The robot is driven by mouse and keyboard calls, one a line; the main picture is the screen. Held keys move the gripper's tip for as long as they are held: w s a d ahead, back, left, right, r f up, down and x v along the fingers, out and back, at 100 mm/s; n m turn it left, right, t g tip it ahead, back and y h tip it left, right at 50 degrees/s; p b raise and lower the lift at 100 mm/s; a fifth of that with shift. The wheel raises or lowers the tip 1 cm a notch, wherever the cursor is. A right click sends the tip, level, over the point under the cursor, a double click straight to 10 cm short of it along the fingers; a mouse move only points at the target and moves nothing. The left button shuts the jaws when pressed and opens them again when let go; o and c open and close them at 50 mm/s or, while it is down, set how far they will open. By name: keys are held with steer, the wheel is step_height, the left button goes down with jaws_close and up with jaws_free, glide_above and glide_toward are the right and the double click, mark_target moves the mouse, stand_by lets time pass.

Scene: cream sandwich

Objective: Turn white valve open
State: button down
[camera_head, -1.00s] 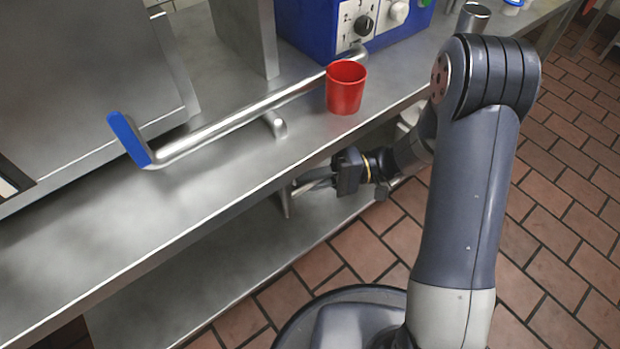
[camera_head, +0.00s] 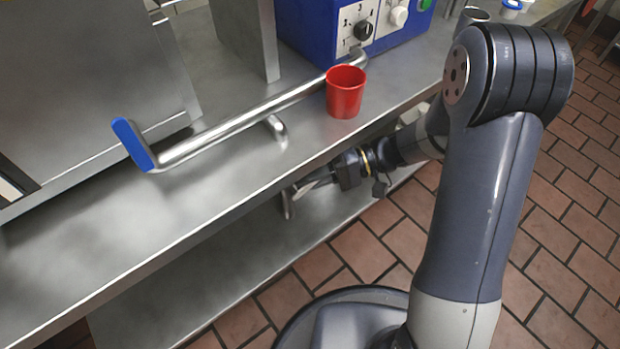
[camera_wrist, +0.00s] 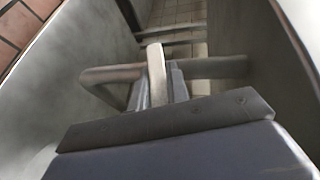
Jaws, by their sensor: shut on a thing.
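My gripper (camera_head: 303,187) reaches under the front edge of the steel counter (camera_head: 200,215). In the wrist view its fingers (camera_wrist: 160,82) are shut on a pale, bar-like lever (camera_wrist: 156,57), which stands up between them and looks off-white. In the head view a grey handle end (camera_head: 288,206) shows just beyond the fingertips. I cannot tell how far the lever is turned. The rest of the fitting is hidden under the counter.
A red cup (camera_head: 345,95) stands near the counter's front edge, above my gripper. A blue machine (camera_head: 320,35) with knobs stands at the back. A lower shelf (camera_head: 190,285) lies below the counter.

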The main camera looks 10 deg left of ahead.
stand_by(0.3)
steer(key=c, duration=1.4)
jaws_free()
steer(key=shift+o, duration=0.2)
steer(key=f+p+v, duration=0.2)
steer(key=p+v, duration=0.1)
steer(key=v, duration=1.3)
steer(key=shift+w+d+f, duration=0.15)
steer(key=shift+w+d, duration=0.1)
steer(key=shift+d, duration=0.3)
steer(key=shift+c, duration=0.2)
